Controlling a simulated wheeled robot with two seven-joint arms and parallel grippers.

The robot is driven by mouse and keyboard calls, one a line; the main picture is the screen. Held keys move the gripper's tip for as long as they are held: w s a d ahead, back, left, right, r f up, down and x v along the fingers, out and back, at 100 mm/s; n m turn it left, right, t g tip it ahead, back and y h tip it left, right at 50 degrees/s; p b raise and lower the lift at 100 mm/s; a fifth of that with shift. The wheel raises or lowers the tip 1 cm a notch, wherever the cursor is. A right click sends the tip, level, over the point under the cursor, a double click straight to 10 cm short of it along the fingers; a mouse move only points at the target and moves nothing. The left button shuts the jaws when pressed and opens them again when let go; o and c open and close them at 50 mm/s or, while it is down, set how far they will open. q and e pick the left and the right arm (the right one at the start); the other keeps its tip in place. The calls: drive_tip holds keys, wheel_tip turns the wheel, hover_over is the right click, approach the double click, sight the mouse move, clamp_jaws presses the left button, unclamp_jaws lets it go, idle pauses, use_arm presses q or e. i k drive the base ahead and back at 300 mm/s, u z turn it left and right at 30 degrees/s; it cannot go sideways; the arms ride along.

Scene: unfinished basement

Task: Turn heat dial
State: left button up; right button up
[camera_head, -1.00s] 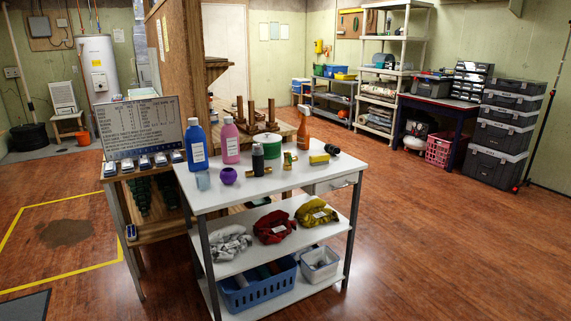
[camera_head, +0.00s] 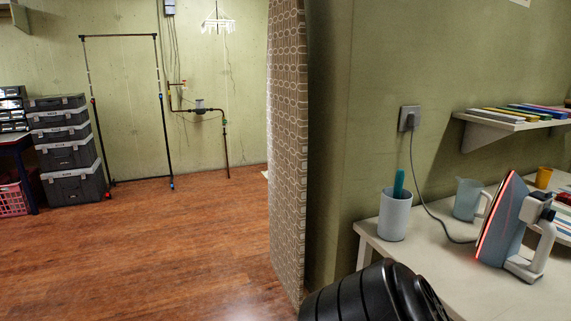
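An iron (camera_head: 502,222) stands on its heel, tilted, on a white table (camera_head: 455,275) at the right of the head view. Its grey soleplate has a glowing red edge, and its white handle faces right. A dark round part shows near the top of the handle. I cannot tell whether it is the heat dial, and no dial is clearly seen elsewhere. Neither of my grippers is in view.
A white cup (camera_head: 394,216) with a teal item and a grey-blue jug (camera_head: 467,199) stand beside the iron. A cord runs to a wall outlet (camera_head: 409,118). A black ribbed thing (camera_head: 365,296) is at the bottom edge.

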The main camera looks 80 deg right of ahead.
sight(548, 213)
drive_tip(key=z, duration=2.45)
